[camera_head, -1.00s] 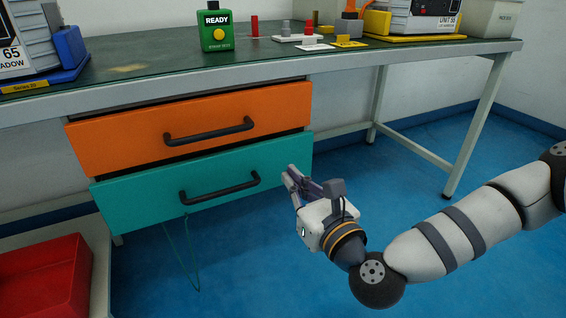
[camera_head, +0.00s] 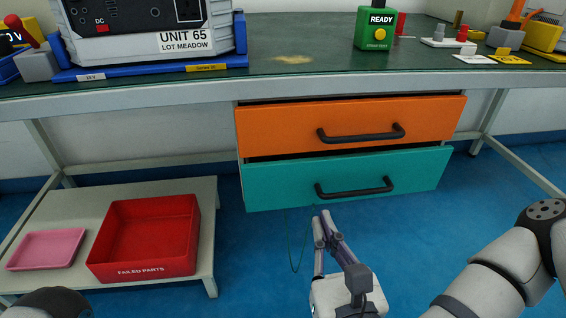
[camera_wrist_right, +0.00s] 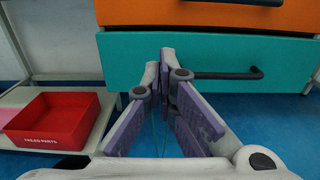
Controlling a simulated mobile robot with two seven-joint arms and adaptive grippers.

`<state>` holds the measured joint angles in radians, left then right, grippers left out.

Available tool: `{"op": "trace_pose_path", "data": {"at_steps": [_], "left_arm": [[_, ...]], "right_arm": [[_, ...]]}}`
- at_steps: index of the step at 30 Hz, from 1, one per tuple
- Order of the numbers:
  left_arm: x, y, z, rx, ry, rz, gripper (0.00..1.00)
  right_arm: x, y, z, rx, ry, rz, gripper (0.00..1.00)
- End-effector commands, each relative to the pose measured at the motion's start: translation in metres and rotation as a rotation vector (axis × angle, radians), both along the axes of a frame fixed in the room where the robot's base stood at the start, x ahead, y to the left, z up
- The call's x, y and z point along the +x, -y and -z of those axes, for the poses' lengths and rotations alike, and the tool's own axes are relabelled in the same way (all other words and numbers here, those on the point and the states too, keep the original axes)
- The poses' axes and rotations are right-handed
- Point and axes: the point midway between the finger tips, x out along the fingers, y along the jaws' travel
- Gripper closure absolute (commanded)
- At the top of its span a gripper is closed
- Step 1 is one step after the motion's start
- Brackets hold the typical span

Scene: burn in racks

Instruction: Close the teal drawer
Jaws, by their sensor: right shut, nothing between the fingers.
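The teal drawer (camera_head: 272,186) is the lower of two drawers under the bench, and it stands partly open, with a dark gap above its front. Its black bar handle (camera_head: 355,188) runs across the front. My right gripper (camera_head: 324,218) is shut and empty, in front of and just below the teal front near the handle's left end. In the right wrist view the shut fingertips (camera_wrist_right: 166,60) overlap the teal front (camera_wrist_right: 130,62), left of the handle (camera_wrist_right: 228,75). I cannot tell whether they touch it. My left gripper is out of view.
An orange drawer (camera_head: 280,128) above also sticks out a little. A low shelf (camera_head: 206,220) at left holds a red "FAILED PARTS" bin (camera_head: 150,265) and a pink tray (camera_head: 45,248). A thin green cord (camera_head: 292,255) hangs below.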

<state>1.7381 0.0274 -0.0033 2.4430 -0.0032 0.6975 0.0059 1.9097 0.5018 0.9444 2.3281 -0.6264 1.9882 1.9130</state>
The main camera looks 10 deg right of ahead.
Motion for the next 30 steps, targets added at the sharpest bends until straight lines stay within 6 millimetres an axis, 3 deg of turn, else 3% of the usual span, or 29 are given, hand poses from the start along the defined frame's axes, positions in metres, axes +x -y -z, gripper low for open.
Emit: {"op": "trace_pose_path", "data": {"at_steps": [8, 21, 30], "left_arm": [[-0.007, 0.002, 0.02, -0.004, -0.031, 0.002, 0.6], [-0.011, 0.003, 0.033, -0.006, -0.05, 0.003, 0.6], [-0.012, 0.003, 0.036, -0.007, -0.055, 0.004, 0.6]], "right_arm": [[0.027, -0.002, 0.004, -0.004, 0.005, -0.002, 1.0], [0.119, -0.004, 0.002, 0.0, 0.003, 0.002, 1.0], [0.14, -0.005, 0.001, 0.0, -0.001, -0.001, 1.0]]}}
